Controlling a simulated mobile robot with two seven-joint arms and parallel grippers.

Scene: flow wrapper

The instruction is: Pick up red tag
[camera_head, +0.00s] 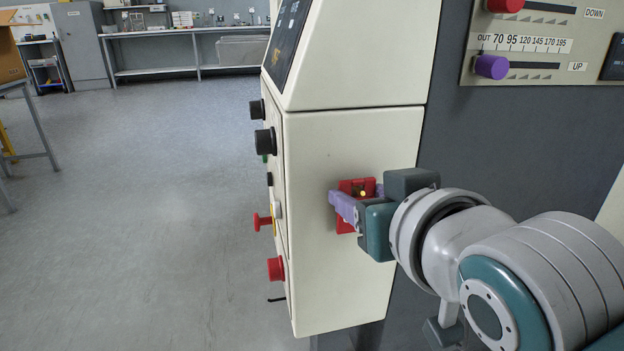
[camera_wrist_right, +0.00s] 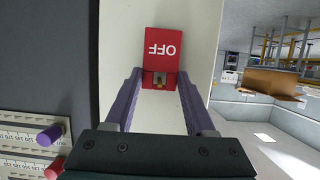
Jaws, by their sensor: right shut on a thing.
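The red tag (camera_head: 345,225) is at the side face of the cream machine cabinet (camera_head: 345,135). In the right wrist view the tag (camera_wrist_right: 161,48) shows a white "OFF", upside down, with a small brass-coloured part at its near end. My right gripper (camera_head: 345,204) reaches in from the right with its purple fingers across the tag and hides part of it. In the right wrist view the fingers (camera_wrist_right: 159,78) are on both sides of the tag's near end, shut on it. Whether the tag still touches the cabinet is not clear. My left gripper is out of view.
Black knobs (camera_head: 265,140) and red buttons (camera_head: 275,268) stick out from the cabinet's left edge. A dark grey panel with a purple slider knob (camera_head: 491,67) stands at the right. The floor at left is open, with benches at the back.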

